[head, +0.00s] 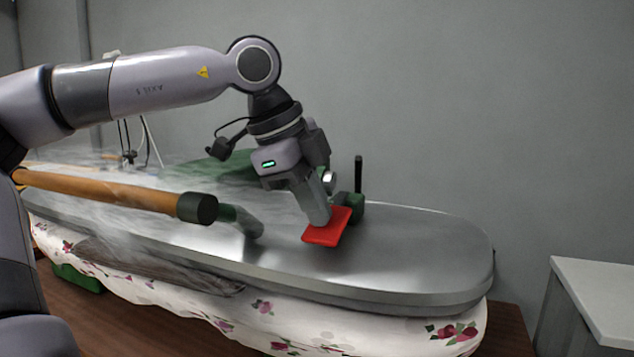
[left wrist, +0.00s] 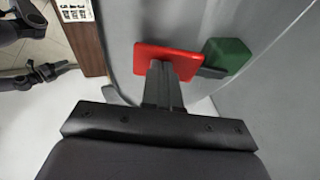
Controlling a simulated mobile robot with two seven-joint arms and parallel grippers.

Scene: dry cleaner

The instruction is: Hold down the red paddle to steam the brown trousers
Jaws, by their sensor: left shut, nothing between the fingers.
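The red paddle (head: 327,228) sits on top of the metal press head (head: 420,250), by a green bracket (head: 351,207). My left gripper (head: 318,218) is shut and empty, with its fingertips on or right at the paddle. The left wrist view also shows the shut fingers (left wrist: 160,82) over the red paddle (left wrist: 180,58), which looks tilted. A strip of brown trousers (head: 150,265) shows between the press head and the flowered pad. The rest of the trousers is hidden. White steam drifts around the left half of the press. My right gripper is not in view.
A wooden handle (head: 110,192) with a black end cap runs across the front left of the press. The flowered padded board (head: 270,325) lies below the press head. A white cabinet (head: 600,300) stands at the right. A plain wall is behind.

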